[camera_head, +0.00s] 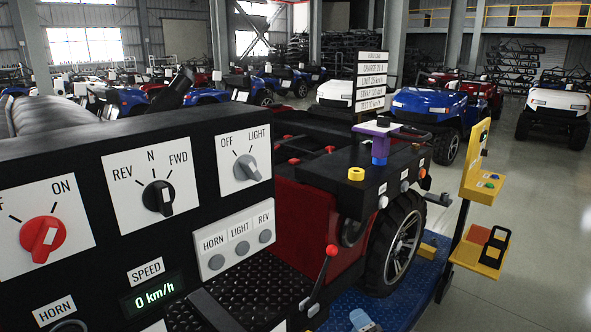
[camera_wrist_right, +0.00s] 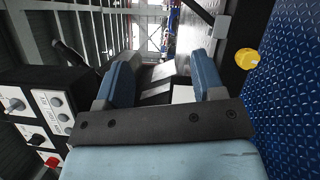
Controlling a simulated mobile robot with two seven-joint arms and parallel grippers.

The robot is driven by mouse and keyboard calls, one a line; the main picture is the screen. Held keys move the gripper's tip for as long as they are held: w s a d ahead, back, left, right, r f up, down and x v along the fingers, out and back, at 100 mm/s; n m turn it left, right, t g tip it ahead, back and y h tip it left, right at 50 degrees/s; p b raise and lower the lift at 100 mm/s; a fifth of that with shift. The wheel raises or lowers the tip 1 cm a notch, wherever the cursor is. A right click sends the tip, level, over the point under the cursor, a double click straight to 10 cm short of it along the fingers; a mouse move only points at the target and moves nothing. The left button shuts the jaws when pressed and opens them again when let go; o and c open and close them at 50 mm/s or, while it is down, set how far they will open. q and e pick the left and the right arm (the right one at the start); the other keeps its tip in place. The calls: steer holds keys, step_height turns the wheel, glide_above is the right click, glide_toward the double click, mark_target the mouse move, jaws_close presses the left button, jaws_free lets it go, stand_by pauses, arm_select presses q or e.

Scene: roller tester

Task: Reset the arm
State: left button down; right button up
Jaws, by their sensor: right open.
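My right gripper (camera_head: 363,320) shows at the bottom edge of the head view, low over the blue floor plate (camera_head: 395,308). In the right wrist view my right gripper (camera_wrist_right: 166,82) has its two blue fingers well apart, with nothing held between them. My left gripper is not in view. The control panel (camera_head: 112,240) fills the left of the head view, with a red ON knob, a REV/N/FWD knob and an OFF/LIGHT knob. A lever with a red ball (camera_head: 331,251) stands beside the panel.
The vehicle's wheel (camera_head: 400,245) and red body (camera_head: 305,225) stand just behind the lever. A yellow stand (camera_head: 478,185) is at the right. A yellow piece (camera_wrist_right: 247,58) lies near the blue plate in the right wrist view. Open grey floor (camera_head: 550,240) is at the far right.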

steer(key=s+d+f+m+g+h+p, duration=0.1)
steer(key=s+f+m+g+h+p, duration=0.1)
steer(key=s+m, duration=0.9)
steer(key=s+d+f+m+g+h+p, duration=0.1)
steer(key=s+d+f+m+g+p, duration=0.1)
steer(key=s+m, duration=0.9)
steer(key=s+f+g+p, duration=0.1)
steer(key=s+f+g, duration=0.1)
steer(key=s, duration=0.7)
steer(key=shift+s+d+f+h, duration=0.2)
steer(key=shift+s+f+h, duration=0.15)
steer(key=shift+f+h, duration=0.1)
